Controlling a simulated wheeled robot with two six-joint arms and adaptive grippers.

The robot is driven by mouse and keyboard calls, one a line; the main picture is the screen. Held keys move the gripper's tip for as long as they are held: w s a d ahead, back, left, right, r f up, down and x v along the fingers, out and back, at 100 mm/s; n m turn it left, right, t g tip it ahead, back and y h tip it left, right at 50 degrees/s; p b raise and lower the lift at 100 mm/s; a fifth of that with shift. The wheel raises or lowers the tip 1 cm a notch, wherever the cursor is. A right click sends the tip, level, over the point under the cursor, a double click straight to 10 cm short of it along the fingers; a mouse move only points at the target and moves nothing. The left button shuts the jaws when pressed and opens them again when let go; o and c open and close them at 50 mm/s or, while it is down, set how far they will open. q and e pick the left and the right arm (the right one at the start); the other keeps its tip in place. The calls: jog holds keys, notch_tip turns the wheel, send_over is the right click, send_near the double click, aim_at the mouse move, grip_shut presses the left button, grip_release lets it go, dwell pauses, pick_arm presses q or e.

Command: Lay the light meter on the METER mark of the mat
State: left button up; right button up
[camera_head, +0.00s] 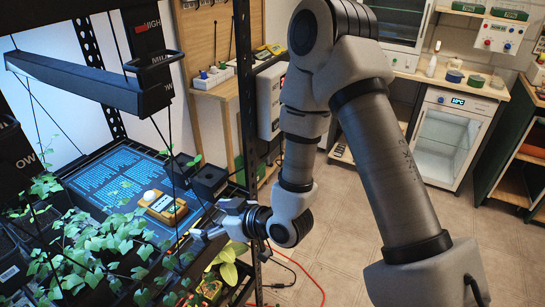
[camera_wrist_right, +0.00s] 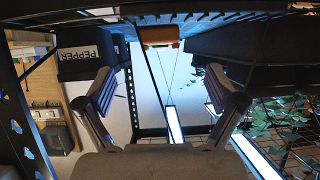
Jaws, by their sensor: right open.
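The light meter (camera_head: 163,207), a yellow box with a white dome and a pale label, lies on the blue printed mat (camera_head: 112,168) near its right front side. Its orange-yellow body also shows at the top of the right wrist view (camera_wrist_right: 159,35). My right gripper (camera_head: 207,221) is just right of the meter at the shelf's edge, with its fingers spread and nothing between them; both fingers also show in the right wrist view (camera_wrist_right: 163,92). The METER mark is too small to make out. My left gripper is out of view.
Leafy plants (camera_head: 105,245) crowd the shelf's front, left of my right gripper. Dark pots (camera_head: 209,181) stand behind it; one reads PEPPER (camera_wrist_right: 88,52). A black rack post (camera_head: 246,90) and a hanging lamp (camera_head: 90,82) with thin cords limit room. The floor (camera_head: 335,220) is open to the right.

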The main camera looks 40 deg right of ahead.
jog(key=s+d+f+m+g+h, duration=0.15)
jog(key=s+f+g, duration=0.35)
jog(key=f, duration=0.5)
jog(key=s+f+m+g+h, duration=0.1)
jog(key=s+f+g+h, duration=0.1)
jog(key=s+f, duration=0.7)
jog(key=s+d+f+m+g+h, duration=0.1)
jog(key=s+f+g, duration=0.4)
jog(key=s, duration=0.5)
notch_tip(320, 180, down, 2)
jog(key=shift+s+d+f+m, duration=0.2)
jog(key=shift+s+d+m, duration=0.1)
jog(key=shift+m, duration=0.25)
jog(key=shift+w, duration=0.1)
